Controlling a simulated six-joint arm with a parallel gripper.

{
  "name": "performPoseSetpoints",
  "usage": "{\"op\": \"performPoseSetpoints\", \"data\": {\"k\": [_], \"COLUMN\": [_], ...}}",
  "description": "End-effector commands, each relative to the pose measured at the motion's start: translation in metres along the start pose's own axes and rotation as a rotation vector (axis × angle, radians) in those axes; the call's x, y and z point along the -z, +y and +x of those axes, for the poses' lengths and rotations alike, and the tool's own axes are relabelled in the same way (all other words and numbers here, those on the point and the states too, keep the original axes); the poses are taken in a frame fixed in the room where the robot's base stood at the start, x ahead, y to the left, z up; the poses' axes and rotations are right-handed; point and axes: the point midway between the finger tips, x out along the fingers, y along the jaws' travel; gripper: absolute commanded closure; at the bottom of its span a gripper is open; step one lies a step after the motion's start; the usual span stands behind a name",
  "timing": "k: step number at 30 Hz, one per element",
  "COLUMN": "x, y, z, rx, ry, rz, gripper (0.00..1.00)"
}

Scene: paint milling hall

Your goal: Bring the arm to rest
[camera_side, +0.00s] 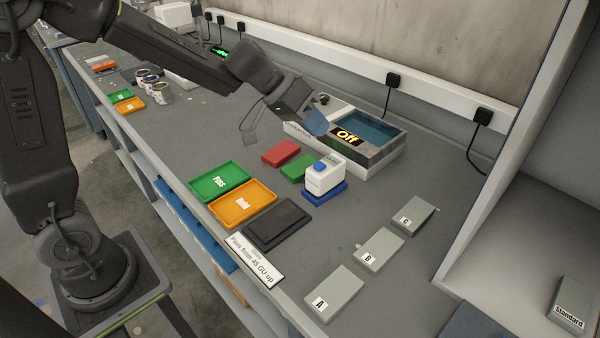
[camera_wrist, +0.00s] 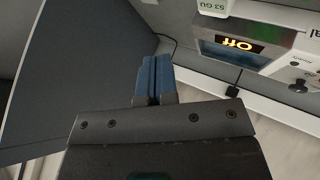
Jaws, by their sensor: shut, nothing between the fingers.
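My gripper (camera_side: 316,123) is raised at the near left of a white box device, in front of part of it in the side view. Its blue fingers point downward. In the wrist view the two blue fingers of my gripper (camera_wrist: 153,80) lie together, shut with nothing between them. The box device (camera_side: 376,154) has a dark display reading "Off", which also shows in the wrist view (camera_wrist: 235,46). I cannot tell the exact gap between my fingers and the device.
A white meter (camera_side: 323,178) sits on a blue block; its display reads "53 GU" in the wrist view (camera_wrist: 212,8). Green (camera_side: 220,181) and orange (camera_side: 242,203) trays and grey panels A (camera_side: 340,287), B (camera_side: 382,247) and C (camera_side: 415,213) lie on the grey bench.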

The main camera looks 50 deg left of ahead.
Motion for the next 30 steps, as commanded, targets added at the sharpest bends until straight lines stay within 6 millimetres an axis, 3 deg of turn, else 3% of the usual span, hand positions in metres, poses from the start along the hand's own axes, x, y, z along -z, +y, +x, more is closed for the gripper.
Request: {"op": "performPoseSetpoints", "data": {"k": [4, 9, 15, 18, 23, 30], "x": [-0.032, -0.087, -0.146, -0.165, -0.179, -0.181], "y": [0.035, 0.055, 0.048, 0.040, 0.031, 0.029], "z": [-0.044, -0.091, -0.135, -0.149, -0.160, -0.162], "rx": [0.044, 0.174, 0.387, 0.476, 0.554, 0.567], "ry": [-0.047, -0.103, -0.101, -0.080, -0.056, -0.053], "rz": [0.053, 0.088, 0.088, 0.078, 0.063, 0.060], "gripper": [1.00, 1.00, 1.00, 1.00, 1.00, 1.00]}}
